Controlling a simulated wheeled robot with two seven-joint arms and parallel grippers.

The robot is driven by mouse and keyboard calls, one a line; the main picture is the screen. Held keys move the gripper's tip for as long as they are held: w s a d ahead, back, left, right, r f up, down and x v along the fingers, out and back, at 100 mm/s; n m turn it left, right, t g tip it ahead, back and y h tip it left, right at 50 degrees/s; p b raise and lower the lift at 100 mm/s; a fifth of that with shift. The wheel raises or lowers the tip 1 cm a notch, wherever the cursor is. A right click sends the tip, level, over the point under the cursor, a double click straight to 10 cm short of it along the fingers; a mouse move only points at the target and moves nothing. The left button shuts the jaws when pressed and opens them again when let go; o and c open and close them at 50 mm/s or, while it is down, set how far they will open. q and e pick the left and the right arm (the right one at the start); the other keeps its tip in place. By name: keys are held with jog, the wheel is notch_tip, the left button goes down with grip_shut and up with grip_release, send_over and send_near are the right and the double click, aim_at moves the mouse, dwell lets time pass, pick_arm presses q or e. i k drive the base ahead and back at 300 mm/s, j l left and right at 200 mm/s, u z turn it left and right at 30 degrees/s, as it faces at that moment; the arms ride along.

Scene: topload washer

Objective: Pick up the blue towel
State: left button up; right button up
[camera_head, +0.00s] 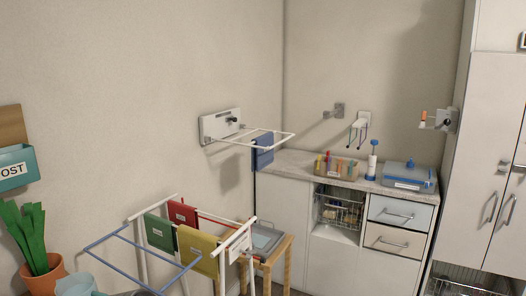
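A blue towel (262,157) with a small white label hangs over the bars of a white wall-mounted rack (266,138) in the middle of the head view. It hangs near the corner of the room, beside the left end of the counter. Neither of my grippers shows in this view, so nothing is seen touching the towel.
A floor drying rack (118,237) stands in front, with a green towel (160,233), a red towel (183,212) and a yellow towel (197,250). A small wooden table (285,243) is behind it.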

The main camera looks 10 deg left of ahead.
aim_at(261, 158)
jog(key=i+l, duration=0.9)
jog(key=i, duration=0.2)
jog(key=i+j, duration=0.15)
jog(key=i, duration=0.4)
jog(key=i+j, duration=0.2)
jog(key=i, duration=0.35)
jog(key=i+j, duration=0.15)
jog(key=j, duration=0.2)
